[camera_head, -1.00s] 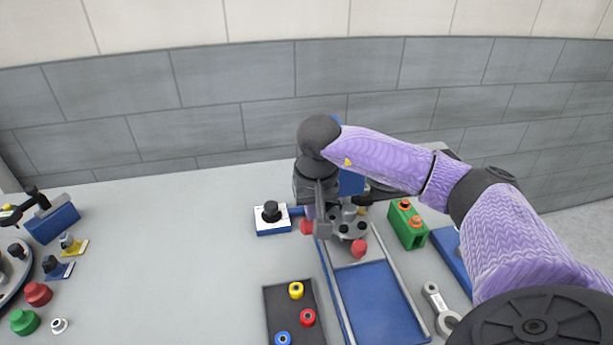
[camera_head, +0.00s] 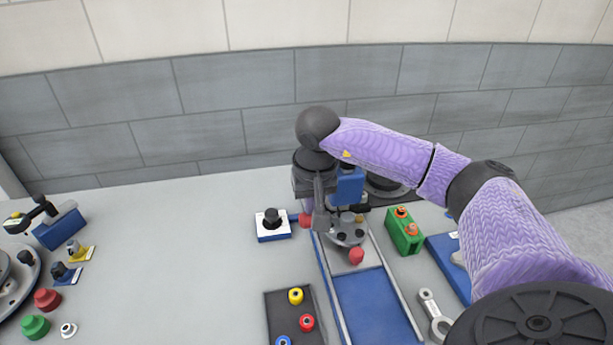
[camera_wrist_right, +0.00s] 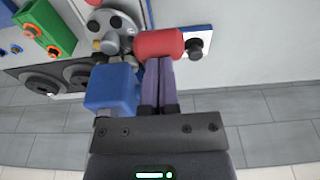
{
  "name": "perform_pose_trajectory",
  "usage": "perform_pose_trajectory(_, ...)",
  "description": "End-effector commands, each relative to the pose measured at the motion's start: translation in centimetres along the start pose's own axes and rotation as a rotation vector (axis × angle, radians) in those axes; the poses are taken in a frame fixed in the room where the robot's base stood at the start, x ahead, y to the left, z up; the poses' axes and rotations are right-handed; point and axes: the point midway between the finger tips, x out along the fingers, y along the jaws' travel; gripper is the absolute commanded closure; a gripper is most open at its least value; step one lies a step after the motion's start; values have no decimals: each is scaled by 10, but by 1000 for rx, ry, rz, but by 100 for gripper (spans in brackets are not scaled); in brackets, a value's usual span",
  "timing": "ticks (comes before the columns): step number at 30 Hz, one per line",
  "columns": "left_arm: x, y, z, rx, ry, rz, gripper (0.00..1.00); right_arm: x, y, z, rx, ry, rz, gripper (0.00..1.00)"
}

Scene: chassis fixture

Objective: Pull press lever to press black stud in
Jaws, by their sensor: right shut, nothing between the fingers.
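The press has a blue body (camera_head: 350,187) and a grey round plate (camera_head: 346,233) carrying dark studs; which one is the black stud to press is unclear. A red cylindrical handle (camera_wrist_right: 158,43), apparently the press lever's, shows beside my right gripper (camera_head: 320,226) in the head view, just to its left (camera_head: 305,220). In the wrist view my right gripper (camera_wrist_right: 158,65) is shut and empty, with its fingertips at the handle's underside in the picture; whether they touch is unclear. A red knob (camera_head: 356,256) sits at the plate's near side. My left gripper is not in view.
A white-topped block with a black knob (camera_head: 272,218) stands left of the press. A green block (camera_head: 404,231) stands to its right. A blue channel (camera_head: 372,305) lies in front, beside a dark tray (camera_head: 285,312) of coloured rings. The table's left middle is clear.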

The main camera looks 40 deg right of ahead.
Motion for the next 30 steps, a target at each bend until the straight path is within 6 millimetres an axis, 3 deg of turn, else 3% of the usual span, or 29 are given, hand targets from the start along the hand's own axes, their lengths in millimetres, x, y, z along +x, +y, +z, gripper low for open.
perform_pose_trajectory(5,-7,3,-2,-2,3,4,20,-9,0,-3,1,1,0,100)
perform_pose_trajectory(21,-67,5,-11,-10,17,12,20,-82,0,-25,1,2,-1,100)
perform_pose_trajectory(30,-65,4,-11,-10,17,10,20,-80,0,-25,0,0,0,100)
